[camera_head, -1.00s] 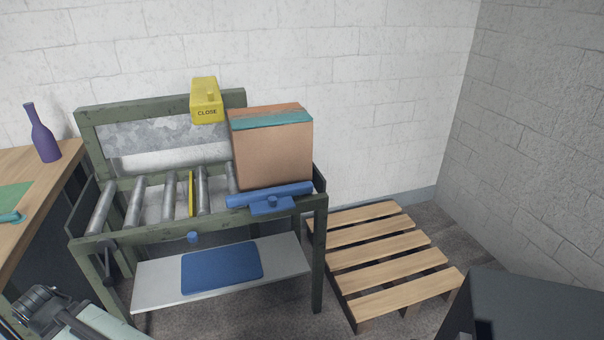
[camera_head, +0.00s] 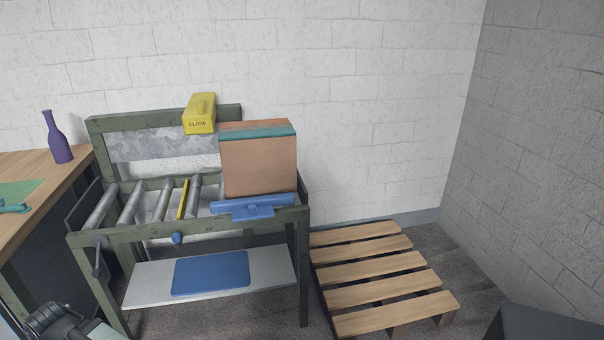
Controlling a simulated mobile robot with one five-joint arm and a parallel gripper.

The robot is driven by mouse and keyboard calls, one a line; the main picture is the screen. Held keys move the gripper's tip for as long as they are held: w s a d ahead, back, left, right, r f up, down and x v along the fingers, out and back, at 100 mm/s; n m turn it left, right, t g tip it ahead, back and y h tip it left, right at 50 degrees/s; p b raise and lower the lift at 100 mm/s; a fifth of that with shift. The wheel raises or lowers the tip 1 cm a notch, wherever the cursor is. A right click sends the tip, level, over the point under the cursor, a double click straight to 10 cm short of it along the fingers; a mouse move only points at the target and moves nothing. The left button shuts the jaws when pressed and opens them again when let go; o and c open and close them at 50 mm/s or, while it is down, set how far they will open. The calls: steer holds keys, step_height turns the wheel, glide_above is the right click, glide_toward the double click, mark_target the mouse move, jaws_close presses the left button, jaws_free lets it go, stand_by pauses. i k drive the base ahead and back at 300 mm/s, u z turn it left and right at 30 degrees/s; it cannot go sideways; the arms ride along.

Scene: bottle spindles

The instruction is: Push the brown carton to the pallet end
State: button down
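The brown carton (camera_head: 259,167), with a teal tape band around its top, stands upright on the right end of the roller conveyor (camera_head: 187,225). This is the end beside the wooden pallet (camera_head: 372,283), which lies lower on the floor to the right.
A yellow block marked CLOSE (camera_head: 200,114) sits on the conveyor's back rail. A wooden table (camera_head: 62,182) with a purple bottle (camera_head: 58,140) is at left. A dark box-like shape (camera_head: 550,322) fills the lower right corner. The pallet's top is clear.

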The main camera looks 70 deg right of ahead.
mark_target(252, 167)
steer(key=u, duration=1.25)
steer(key=k, duration=2.9)
steer(key=z, duration=1)
steer(key=i, duration=1)
steer(key=u, duration=0.05)
